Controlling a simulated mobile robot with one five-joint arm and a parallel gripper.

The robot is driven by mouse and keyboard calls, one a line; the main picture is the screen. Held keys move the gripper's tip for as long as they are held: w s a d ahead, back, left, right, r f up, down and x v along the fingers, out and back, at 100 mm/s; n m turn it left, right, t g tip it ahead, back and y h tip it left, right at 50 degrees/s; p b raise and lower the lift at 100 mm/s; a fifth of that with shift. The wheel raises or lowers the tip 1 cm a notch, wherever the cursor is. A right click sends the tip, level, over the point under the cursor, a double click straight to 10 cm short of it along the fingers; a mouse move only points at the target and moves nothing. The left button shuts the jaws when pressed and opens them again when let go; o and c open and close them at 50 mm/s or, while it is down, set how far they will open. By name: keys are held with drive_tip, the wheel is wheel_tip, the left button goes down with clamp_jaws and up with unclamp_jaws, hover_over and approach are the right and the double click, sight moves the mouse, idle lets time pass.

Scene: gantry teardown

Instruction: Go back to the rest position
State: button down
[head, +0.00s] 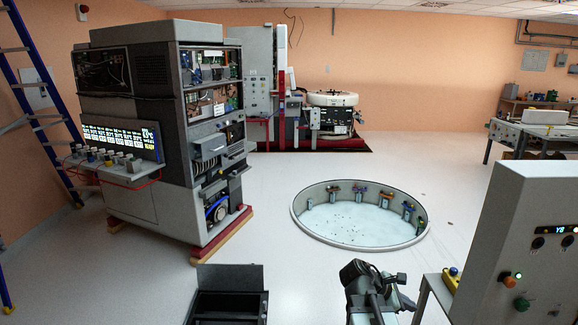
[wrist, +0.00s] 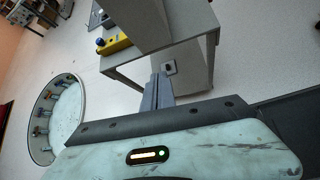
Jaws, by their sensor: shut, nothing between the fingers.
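My gripper (wrist: 160,82) points away from the wrist camera, its two dark fingers together and nothing between them. Beyond the fingertips are the light floor and the legs of a grey table (wrist: 200,50). In the head view my dark arm (head: 372,292) rises at the bottom, right of centre, folded close to my body. The fingers cannot be made out clearly there.
A round pit (head: 360,230) is sunk into the floor ahead. A grey control cabinet (head: 530,240) stands close at right, beside a yellow box (head: 451,279) on the table. An open electronics rack (head: 160,130) stands left. Floor between rack and pit is clear.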

drive_tip(key=s+a+f+m+y, duration=0.1)
drive_tip(key=a+f+m+y, duration=0.2)
drive_tip(key=a+m, duration=0.2)
drive_tip(key=s+a+f+m+y, duration=0.1)
drive_tip(key=a+f+m+y, duration=0.1)
drive_tip(key=a+m, duration=0.4)
drive_tip(key=s+a+f+m+g+y, duration=0.1)
drive_tip(key=a+f+m+y, duration=0.2)
drive_tip(key=a, duration=0.8)
drive_tip(key=shift+s+a+f+m+y, duration=0.3)
drive_tip(key=shift+a+m+y, duration=0.1)
drive_tip(key=shift+m+y, duration=0.7)
